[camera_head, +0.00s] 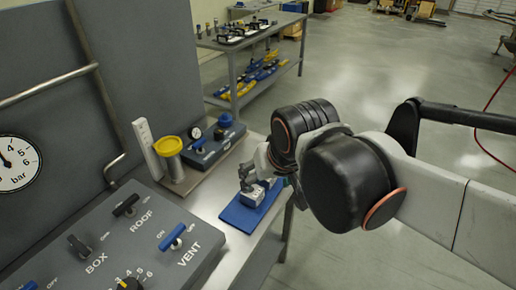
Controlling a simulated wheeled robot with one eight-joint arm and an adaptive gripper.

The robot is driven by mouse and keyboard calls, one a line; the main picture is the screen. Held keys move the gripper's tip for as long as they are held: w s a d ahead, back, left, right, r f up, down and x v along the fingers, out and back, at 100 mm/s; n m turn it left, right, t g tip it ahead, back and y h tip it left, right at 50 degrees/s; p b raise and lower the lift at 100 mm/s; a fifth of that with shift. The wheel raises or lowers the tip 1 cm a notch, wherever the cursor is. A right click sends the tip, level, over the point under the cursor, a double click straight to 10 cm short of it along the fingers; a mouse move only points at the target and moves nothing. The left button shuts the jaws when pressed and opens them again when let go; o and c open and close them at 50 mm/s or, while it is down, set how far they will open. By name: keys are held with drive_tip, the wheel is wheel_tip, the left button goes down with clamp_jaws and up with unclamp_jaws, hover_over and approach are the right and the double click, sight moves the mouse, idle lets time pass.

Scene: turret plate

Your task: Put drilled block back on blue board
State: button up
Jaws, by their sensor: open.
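The blue board (240,217) lies on the grey metal bench, right of the switch panel. A small grey block (252,197), which looks like the drilled block, is at the board's far half and seems to rest on it. Its holes are too small to make out. My gripper (246,180) is open, low over the far end of the board, right at the block. I cannot tell whether the fingers touch the block. My arm comes in from the right and hides the area just right of the board.
The switch panel (120,242) with its knobs fills the front left. A yellow-topped cylinder (170,155) and a small blue-grey device (212,146) stand behind the board. A second bench (250,40) is farther back. The bare bench in front of the board is clear.

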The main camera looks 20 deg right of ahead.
drive_tip(key=shift+s+n+t, duration=0.7)
drive_tip(key=shift+s+n, duration=0.4)
drive_tip(key=shift+s, duration=0.35)
drive_tip(key=shift+f, duration=0.1)
